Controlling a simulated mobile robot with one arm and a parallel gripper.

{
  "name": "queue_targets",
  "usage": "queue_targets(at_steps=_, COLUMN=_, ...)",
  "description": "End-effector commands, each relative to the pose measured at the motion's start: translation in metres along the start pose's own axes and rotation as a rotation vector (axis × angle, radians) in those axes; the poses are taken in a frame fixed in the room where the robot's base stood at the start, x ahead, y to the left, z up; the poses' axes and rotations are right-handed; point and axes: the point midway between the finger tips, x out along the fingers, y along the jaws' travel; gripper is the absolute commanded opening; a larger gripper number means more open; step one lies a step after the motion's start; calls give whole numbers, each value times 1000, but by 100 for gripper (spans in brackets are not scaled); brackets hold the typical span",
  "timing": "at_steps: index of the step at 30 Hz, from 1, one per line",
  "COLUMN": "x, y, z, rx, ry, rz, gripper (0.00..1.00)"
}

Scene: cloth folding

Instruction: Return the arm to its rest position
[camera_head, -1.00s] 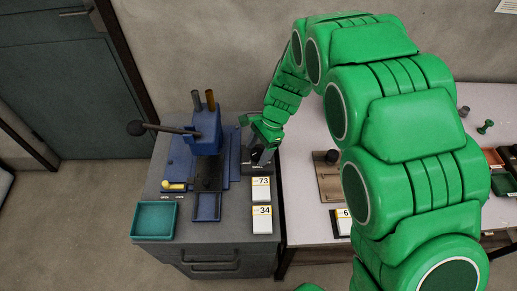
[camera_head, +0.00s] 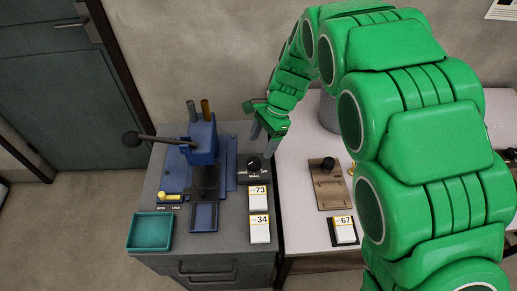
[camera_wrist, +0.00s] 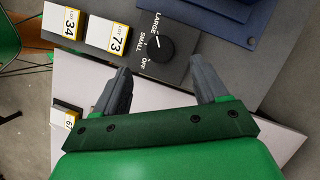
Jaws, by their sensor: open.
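My green arm (camera_head: 425,140) arches from the lower right over the white table. My gripper (camera_head: 268,130) hangs above the seam between the grey cabinet and the white table, beside the black dial (camera_head: 254,165). In the wrist view my gripper (camera_wrist: 160,90) has its two grey fingers spread wide with nothing between them. The dial also shows in the wrist view (camera_wrist: 156,47), just beyond the fingertips, with the words LARGE, SMALL and OFF around it. The fingers look clear of it.
A blue press (camera_head: 204,150) with a long lever stands on the cabinet. A teal tray (camera_head: 150,232) is at its front left. Cards marked 73 (camera_head: 258,198) and 34 (camera_head: 259,229) lie below the dial. A brown board (camera_head: 328,186) and a card marked 67 (camera_head: 343,230) lie on the white table.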

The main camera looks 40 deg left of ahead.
Motion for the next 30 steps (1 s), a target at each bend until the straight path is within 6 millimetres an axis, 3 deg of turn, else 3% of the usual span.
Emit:
queue_targets(at_steps=20, x=-8, y=2, z=-1, rx=-1, ry=2, rz=-1, gripper=73)
queue_targets(at_steps=25, x=-31, y=24, z=-14, rx=-7, ry=20, rz=-12, gripper=73)
queue_targets(at_steps=30, x=-65, y=68, z=-32, rx=-19, ry=48, rz=-17, gripper=73)
